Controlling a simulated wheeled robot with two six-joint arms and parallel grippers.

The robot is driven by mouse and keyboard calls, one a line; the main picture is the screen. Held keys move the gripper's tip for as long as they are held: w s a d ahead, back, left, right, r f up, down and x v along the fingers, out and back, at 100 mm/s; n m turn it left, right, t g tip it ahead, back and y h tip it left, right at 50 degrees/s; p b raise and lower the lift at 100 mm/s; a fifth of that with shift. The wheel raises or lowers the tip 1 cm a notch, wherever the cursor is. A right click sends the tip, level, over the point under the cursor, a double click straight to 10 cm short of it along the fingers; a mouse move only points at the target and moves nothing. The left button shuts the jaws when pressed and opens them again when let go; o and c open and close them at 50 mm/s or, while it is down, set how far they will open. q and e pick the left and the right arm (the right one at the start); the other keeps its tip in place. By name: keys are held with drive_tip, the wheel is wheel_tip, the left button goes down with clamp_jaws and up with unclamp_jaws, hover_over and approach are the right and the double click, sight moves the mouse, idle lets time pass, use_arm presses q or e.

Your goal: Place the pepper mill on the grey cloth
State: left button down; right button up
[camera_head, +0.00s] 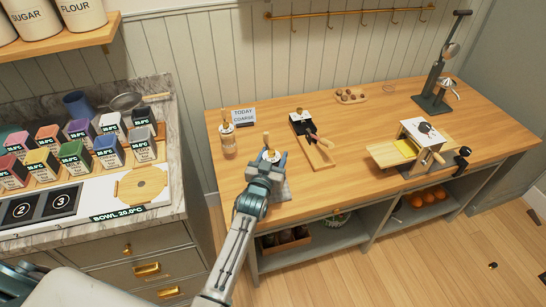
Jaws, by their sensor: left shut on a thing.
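My left gripper (270,168) is shut on the pepper mill (272,156), a pale-topped piece with a wooden knob or handle. The gripper hides most of its body. It is over the front left part of the wooden counter. The grey cloth (284,191) lies on the counter under and beside the gripper, partly covered by it. I cannot tell whether the mill touches the cloth. My right gripper is not in view.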

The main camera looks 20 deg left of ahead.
use_arm(q)
drive_tip(key=shift+s+d+f, duration=0.1)
drive_tip(key=shift+s+f, duration=0.05)
drive_tip(key=shift+f, duration=0.4)
drive_tip(key=shift+w+f, duration=0.15)
drive_tip(key=shift+w, duration=0.05)
drive_tip(key=shift+w+f, duration=0.15)
drive_tip(key=shift+w, duration=0.15)
drive_tip(key=c, duration=1)
unclamp_jaws()
drive_tip(key=shift+a+f, duration=0.15)
drive_tip(key=shift+a, duration=0.05)
drive_tip(key=o, duration=0.4)
drive_tip(key=shift+s, duration=0.1)
drive_tip(key=shift+c, duration=0.2)
drive_tip(key=shift+o, duration=0.2)
drive_tip(key=shift+s+d+r, duration=0.1)
drive_tip(key=shift+s+r, duration=0.05)
drive_tip(key=shift+r, duration=0.1)
drive_tip(key=shift+s+f, duration=0.15)
drive_tip(key=shift+s, duration=0.15)
drive_tip(key=s+b, duration=0.2)
drive_tip(key=s, duration=0.9)
drive_tip(key=shift+s+b, duration=0.2)
drive_tip(key=shift+b, duration=0.15)
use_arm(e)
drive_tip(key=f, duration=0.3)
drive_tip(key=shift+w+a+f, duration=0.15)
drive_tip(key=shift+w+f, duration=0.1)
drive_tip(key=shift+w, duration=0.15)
